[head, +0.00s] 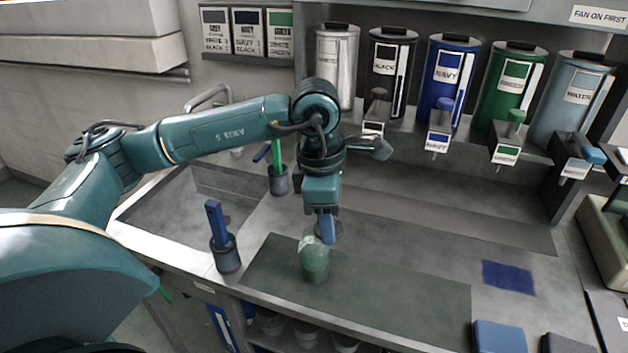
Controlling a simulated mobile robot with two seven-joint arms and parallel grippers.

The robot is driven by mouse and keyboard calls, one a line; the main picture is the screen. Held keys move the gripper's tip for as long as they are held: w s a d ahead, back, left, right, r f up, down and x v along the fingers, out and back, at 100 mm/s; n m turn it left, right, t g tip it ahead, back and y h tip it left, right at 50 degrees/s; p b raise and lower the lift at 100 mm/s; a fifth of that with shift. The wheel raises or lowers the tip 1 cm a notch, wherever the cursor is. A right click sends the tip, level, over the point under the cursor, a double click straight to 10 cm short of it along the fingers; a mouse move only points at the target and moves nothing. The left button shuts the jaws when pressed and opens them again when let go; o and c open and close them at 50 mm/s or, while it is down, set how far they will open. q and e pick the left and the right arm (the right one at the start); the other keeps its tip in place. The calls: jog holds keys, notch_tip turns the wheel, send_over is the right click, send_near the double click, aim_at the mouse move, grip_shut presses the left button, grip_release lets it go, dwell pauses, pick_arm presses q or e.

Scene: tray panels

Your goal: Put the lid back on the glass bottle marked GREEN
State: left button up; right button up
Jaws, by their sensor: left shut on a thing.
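A green glass bottle (314,264) stands upright on the dark mat (400,305) near the counter's front edge. Any marking on it is too small to read. My left gripper (327,233) points down just above and slightly right of the bottle's top. It is shut on a dark round piece that looks like the lid (339,231), partly hidden behind the blue fingers. From this angle I cannot tell whether the lid touches the bottle. My right gripper is out of view.
A dark cup with a blue-handled tool (226,254) stands left of the bottle, near the sink (180,215). Another cup (278,181) holds a green-handled tool behind. Dispensers, including a navy one (447,85), line the back.

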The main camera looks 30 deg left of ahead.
pick_arm(q)
jog(key=n, duration=0.3)
jog(key=r+n, duration=0.1)
jog(key=n, duration=0.1)
jog(key=shift+w+a+t, duration=0.2)
jog(key=shift+a+t, duration=0.1)
jog(key=shift+a, duration=0.1)
jog(key=n, duration=0.3)
jog(key=shift+w+a+r+y+p, duration=0.1)
jog(key=shift+a+r+y+p, duration=0.1)
jog(key=shift+y+p, duration=0.15)
jog(key=n, duration=0.5)
jog(key=shift+w+a+r+y, duration=0.15)
jog(key=shift+a+r+y, duration=0.1)
jog(key=shift+a+r, duration=0.1)
jog(key=f+n, duration=0.1)
jog(key=n, duration=0.3)
jog(key=a+f+n+b, duration=0.1)
jog(key=f+n, duration=0.1)
jog(key=n, duration=0.2)
jog(key=a+f+n+y+b, duration=0.1)
jog(key=n, duration=0.3)
jog(key=shift+w+f, duration=0.15)
jog(key=shift+w, duration=0.15)
jog(key=shift+f+b, duration=0.3)
jog(key=shift+b, duration=0.1)
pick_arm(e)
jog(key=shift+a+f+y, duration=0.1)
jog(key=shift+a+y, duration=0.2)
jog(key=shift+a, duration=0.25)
